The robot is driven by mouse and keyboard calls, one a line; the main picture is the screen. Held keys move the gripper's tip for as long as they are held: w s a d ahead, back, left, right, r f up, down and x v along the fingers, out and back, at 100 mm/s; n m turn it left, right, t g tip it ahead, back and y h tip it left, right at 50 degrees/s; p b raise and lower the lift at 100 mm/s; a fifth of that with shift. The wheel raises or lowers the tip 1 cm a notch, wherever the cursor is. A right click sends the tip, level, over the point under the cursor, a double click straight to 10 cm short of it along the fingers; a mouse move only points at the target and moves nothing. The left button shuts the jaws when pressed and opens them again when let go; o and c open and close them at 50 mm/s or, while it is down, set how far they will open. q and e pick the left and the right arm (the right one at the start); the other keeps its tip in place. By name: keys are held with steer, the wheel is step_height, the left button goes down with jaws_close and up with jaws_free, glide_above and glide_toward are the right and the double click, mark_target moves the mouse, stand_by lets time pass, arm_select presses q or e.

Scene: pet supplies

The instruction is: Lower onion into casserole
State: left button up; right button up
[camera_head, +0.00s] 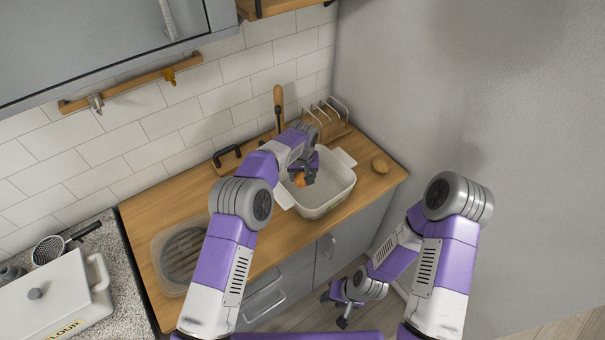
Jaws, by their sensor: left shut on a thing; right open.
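The white casserole (338,202) stands on the wooden counter near its right end, open at the top. My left gripper (303,179) reaches over it from the left and is shut on the orange-brown onion (299,181). The onion shows within the outline of the casserole's opening; I cannot tell whether it touches the bottom. My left forearm hides the casserole's left part. My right gripper (340,305) is open and empty, low in front of the cabinets, away from the counter.
A grey ribbed tray (181,254) sits at the counter's left, and a white flour box (60,300) stands further left.

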mark_target(302, 195)
arm_select(q)
steer(key=shift+f+b, duration=1.1)
steer(key=shift+f, duration=0.7)
steer(key=shift+f+b, duration=1.8)
steer(key=shift+f, duration=0.7)
stand_by(0.5)
steer(key=o, duration=1.2)
steer(key=shift+r, duration=0.1)
